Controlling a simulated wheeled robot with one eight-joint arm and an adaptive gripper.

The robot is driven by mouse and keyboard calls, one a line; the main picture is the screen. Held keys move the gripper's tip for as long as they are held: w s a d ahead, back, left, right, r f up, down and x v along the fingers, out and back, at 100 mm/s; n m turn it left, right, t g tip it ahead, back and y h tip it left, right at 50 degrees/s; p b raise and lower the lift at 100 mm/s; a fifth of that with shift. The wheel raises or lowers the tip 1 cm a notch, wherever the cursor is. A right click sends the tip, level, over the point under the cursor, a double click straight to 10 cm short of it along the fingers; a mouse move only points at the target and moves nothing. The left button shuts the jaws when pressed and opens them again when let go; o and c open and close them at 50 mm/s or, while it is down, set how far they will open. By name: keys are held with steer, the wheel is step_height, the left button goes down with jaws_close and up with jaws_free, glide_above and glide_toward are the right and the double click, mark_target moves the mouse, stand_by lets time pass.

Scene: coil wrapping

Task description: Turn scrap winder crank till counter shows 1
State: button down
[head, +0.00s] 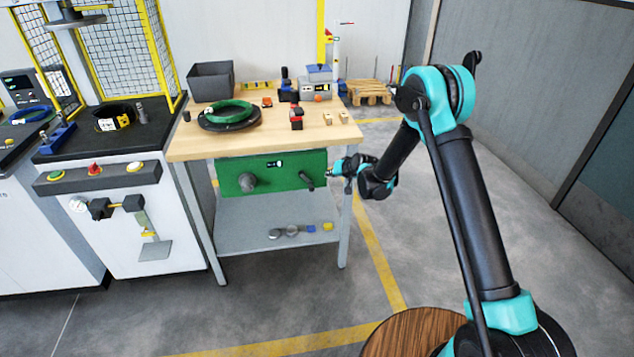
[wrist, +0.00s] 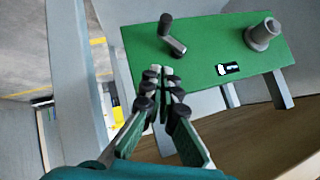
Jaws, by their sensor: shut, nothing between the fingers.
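The scrap winder is a green panel (head: 290,158) on the front of the wooden workbench; the panel also shows in the wrist view (wrist: 200,60). Its dark crank (head: 306,180) sits at the panel's right end in the head view; the crank (wrist: 172,36) is upper middle in the wrist view. A grey spool (head: 247,183) sticks out of the panel's left half. A small black-and-white counter (head: 274,164) lies between them; its digits are too small to read. My gripper (head: 329,174) is shut and empty, to the right of the crank and apart from it. Its fingertips (wrist: 162,74) show in the wrist view.
The bench top (head: 190,145) carries a green coil (head: 228,111), a grey bin (head: 211,82) and small tools. A lower shelf (head: 250,248) holds small parts. A machine with buttons (head: 95,180) stands left. The floor right of the bench is clear up to a pallet (head: 370,92).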

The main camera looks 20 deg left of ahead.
glide_above(313, 188)
steer(key=d, duration=0.3)
step_height(313, 188, down, 6)
steer(key=f, duration=0.1)
steer(key=a+f, duration=0.1)
steer(key=f, duration=0.1)
steer(key=shift+w+a, duration=0.15)
steer(key=shift+w, duration=0.1)
steer(key=shift+s+a+f, duration=0.1)
steer(key=shift+a+f, duration=0.05)
steer(key=shift+f, duration=0.35)
steer(key=shift+s+f, duration=0.1)
steer(key=shift+f, duration=0.35)
steer(key=shift+s+a+f, duration=0.1)
steer(key=shift+a+f, duration=0.1)
steer(key=shift+f, duration=0.25)
steer(key=shift+s+a+f, duration=0.1)
steer(key=shift+a+f, duration=0.1)
steer(key=shift+f, duration=0.2)
steer(key=shift+s+a+f, duration=0.35)
steer(key=shift+a+f, duration=0.15)
steer(key=shift+a, duration=0.1)
steer(key=shift+s+a+f, duration=0.35)
steer(key=shift+a+f, duration=0.15)
steer(key=shift+a, duration=0.1)
steer(key=shift+a+y, duration=0.1)
steer(key=shift+y, duration=0.3)
